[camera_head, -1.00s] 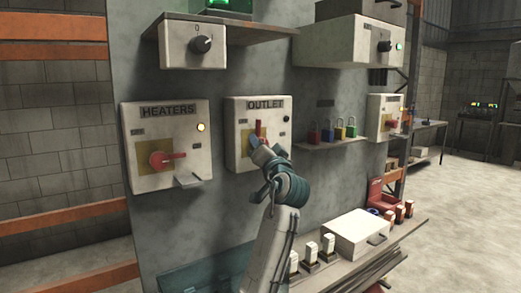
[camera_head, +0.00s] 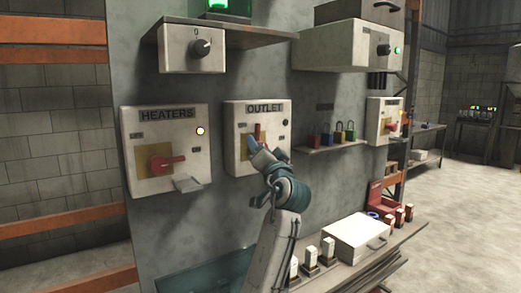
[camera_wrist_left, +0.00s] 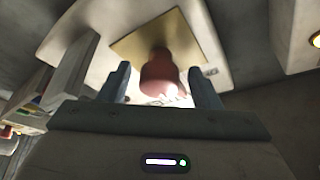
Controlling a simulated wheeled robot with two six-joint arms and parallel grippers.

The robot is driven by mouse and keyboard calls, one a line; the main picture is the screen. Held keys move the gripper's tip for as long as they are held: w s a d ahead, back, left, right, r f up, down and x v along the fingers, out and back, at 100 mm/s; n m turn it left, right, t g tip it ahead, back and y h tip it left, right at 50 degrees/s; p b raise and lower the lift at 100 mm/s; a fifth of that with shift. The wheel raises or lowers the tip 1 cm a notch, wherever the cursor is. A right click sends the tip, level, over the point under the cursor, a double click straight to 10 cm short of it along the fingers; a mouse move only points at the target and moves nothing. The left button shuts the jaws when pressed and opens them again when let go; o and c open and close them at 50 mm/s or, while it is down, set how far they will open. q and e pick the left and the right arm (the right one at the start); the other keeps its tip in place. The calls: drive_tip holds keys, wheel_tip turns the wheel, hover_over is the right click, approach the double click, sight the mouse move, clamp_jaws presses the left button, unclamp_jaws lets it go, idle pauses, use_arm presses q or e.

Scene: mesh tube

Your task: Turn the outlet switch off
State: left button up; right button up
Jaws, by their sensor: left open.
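The OUTLET box (camera_head: 240,178) is a pale box on the grey panel, with a red switch handle (camera_head: 257,130) standing about upright on a yellow plate. The small round lamp at its right edge looks dark. My left gripper (camera_head: 262,156) is at the lower part of this switch and partly hides it. In the left wrist view the red switch (camera_wrist_left: 160,75) sits between the two open fingers of the gripper (camera_wrist_left: 160,88), with the yellow plate (camera_wrist_left: 195,40) behind. I cannot tell whether either finger touches it. My right gripper is not in view.
The HEATERS box (camera_head: 130,180), with a sideways red handle and lit lamp, is to the left. A small shelf with several padlocks (camera_head: 338,136) is to the right. A box with a dial (camera_head: 178,50) hangs above. A lower shelf holds a white case (camera_head: 352,232).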

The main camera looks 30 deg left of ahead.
use_arm(q)
drive_tip(key=b+v, duration=0.2)
drive_tip(key=v, duration=0.8)
drive_tip(key=shift+d, duration=0.15)
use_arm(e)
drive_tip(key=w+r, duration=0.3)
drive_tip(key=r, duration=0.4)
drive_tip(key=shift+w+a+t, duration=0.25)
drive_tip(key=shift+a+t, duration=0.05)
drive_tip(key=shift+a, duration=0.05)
use_arm(q)
drive_tip(key=shift+s+r, duration=0.1)
